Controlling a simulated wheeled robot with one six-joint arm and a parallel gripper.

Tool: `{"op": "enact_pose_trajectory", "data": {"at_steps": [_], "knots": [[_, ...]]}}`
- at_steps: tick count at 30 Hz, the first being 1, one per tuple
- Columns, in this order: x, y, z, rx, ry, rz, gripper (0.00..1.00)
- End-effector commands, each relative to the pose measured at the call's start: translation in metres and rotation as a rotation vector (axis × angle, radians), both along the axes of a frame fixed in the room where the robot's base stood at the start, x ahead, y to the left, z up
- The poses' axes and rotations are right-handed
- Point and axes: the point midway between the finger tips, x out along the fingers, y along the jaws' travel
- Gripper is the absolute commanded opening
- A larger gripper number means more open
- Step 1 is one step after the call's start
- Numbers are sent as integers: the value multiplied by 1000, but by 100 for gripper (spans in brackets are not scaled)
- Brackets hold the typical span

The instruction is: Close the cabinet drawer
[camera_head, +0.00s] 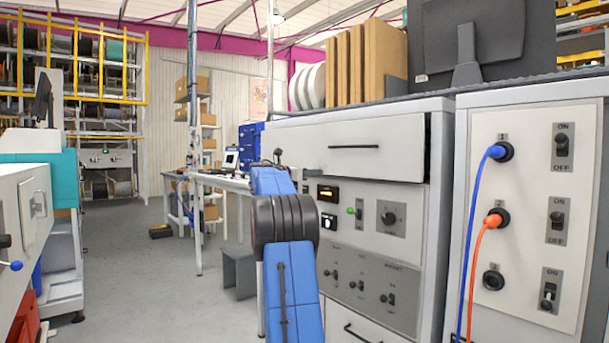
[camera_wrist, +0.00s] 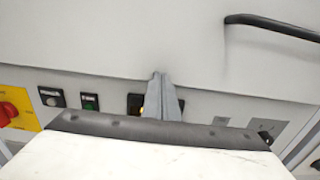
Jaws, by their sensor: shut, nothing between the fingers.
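The cabinet's upper drawer (camera_head: 380,160) has a white front with a dark bar handle. It stands out from the grey cabinet (camera_head: 437,200), with a dark gap along its right edge. In the wrist view the drawer front (camera_wrist: 110,45) fills the upper part, with its black handle (camera_wrist: 275,28) at the upper right. My gripper (camera_wrist: 158,77) is shut and empty, its grey fingertips at the lower part of the drawer front, left of the handle. I cannot tell whether they touch it.
Below the drawer is a control panel (camera_head: 370,285) with switches and knobs. A panel with blue and orange cables (camera_head: 540,210) stands at the right. Brown binders (camera_head: 365,65) and a monitor (camera_head: 475,40) stand on top. Open floor (camera_head: 150,280) lies at the left.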

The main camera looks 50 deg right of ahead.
Motion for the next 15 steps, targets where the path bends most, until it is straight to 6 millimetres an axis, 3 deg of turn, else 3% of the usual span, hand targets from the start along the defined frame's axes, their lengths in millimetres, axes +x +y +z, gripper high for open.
{"op": "enact_pose_trajectory", "data": {"at_steps": [6, 15], "knots": [[-8, -30, 0, -1, 0, -1, 0], [-12, -50, 0, -1, 0, -1, 0]]}}
